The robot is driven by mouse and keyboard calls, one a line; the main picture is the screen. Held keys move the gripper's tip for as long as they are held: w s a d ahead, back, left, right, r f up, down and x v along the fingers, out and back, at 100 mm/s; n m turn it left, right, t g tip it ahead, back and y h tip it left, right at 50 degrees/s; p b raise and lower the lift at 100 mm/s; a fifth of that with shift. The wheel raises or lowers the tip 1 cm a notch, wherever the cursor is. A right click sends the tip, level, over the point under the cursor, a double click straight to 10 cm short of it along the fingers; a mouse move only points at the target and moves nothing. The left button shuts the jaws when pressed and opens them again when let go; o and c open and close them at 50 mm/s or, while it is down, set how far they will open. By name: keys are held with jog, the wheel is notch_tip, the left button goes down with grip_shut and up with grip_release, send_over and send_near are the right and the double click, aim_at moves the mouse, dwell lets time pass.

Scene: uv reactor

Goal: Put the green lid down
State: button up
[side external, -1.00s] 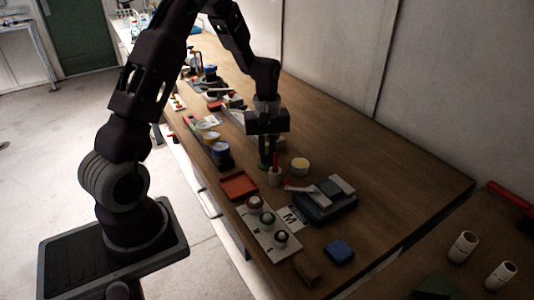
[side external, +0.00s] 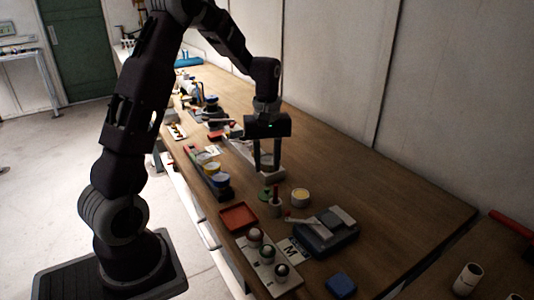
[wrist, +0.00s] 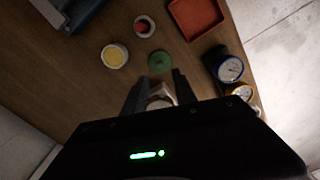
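The green lid (wrist: 160,62) lies flat on the wooden table; it also shows in the side view (side external: 265,194), partly behind a small white pot. My gripper (side external: 267,170) is above the table, just behind the lid in the side view, with its two fingers pointing down and apart. In the wrist view my gripper (wrist: 156,85) shows a clear gap between its fingers, and the lid lies just beyond the tips, apart from them. A pale metallic object (wrist: 160,95) shows between the fingers, seemingly below them; I cannot tell what it is.
Beside the lid stand a white pot with red (wrist: 144,26) and a yellow-topped jar (wrist: 115,56).

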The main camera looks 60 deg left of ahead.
jog(key=s+d+r+m+t, duration=0.1)
jog(key=s+d+r+m, duration=0.2)
jog(key=d+r, duration=0.25)
jog(key=s+d+r+m+t, duration=0.1)
jog(key=s+d+r+m, duration=0.1)
jog(key=s+d+r, duration=0.35)
jog(key=s+d+r+m+t, duration=0.1)
jog(key=s+d+m, duration=0.2)
jog(key=s, duration=0.3)
jog(key=s+d+r+m+t, duration=0.1)
jog(key=s+d+m+t, duration=0.1)
jog(key=s+m, duration=0.3)
jog(key=shift+s+d+r+m+t, duration=0.35)
jog(key=shift+s+d, duration=0.4)
jog(key=shift+s, duration=0.2)
